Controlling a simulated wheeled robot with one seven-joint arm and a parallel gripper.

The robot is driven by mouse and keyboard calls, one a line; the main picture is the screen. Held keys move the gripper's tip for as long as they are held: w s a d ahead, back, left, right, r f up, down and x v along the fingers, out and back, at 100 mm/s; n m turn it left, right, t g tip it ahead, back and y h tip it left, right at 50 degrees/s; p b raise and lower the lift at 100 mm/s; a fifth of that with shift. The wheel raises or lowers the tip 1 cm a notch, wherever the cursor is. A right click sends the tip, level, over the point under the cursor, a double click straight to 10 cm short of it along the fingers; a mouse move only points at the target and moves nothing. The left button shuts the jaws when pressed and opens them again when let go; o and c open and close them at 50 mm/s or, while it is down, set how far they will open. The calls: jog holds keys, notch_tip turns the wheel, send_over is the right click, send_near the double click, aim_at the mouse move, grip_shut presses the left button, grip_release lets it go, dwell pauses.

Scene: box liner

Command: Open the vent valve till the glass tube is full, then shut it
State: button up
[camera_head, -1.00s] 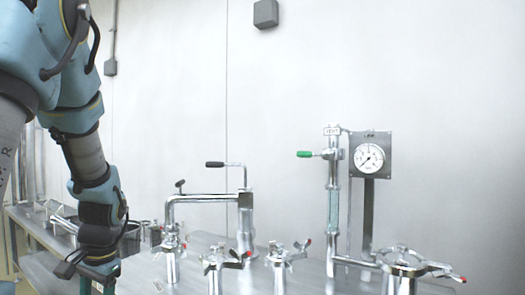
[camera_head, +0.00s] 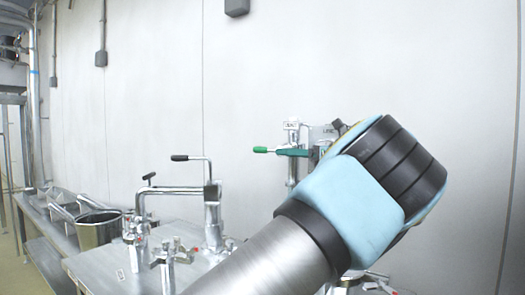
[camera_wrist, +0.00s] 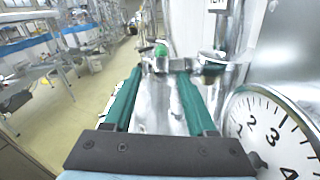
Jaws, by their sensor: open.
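The vent valve has a lever with a green grip (camera_head: 260,150), which points left from the top of the upright pipe under a white label (camera_head: 291,125). In the wrist view the green grip (camera_wrist: 161,50) shows just beyond my fingertips, and the valve's metal body (camera_wrist: 213,62) is to its right. My gripper (camera_wrist: 158,74) is open, its two green fingers apart and close to the lever; I cannot tell whether they touch it. One green finger also shows beside the valve in the head view. My arm hides most of the glass tube, and its level cannot be read.
A round dial gauge (camera_wrist: 275,130) stands close to the right of my gripper. In the head view a bent pipe with a black-handled lever (camera_head: 180,158) stands left of my arm on the metal table (camera_head: 95,268). A metal pot (camera_head: 98,228) is further left.

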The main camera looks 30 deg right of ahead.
aim_at(268, 150)
jog(key=p+x, duration=0.1)
jog(key=x, duration=0.2)
jog(key=p+x, duration=0.1)
jog(key=x, duration=0.2)
jog(key=p+x, duration=0.1)
jog(key=x, duration=0.2)
jog(key=shift+w+r, duration=0.3)
jog(key=shift+w, duration=0.1)
jog(key=shift+c, duration=0.2)
grip_shut()
dwell(0.8)
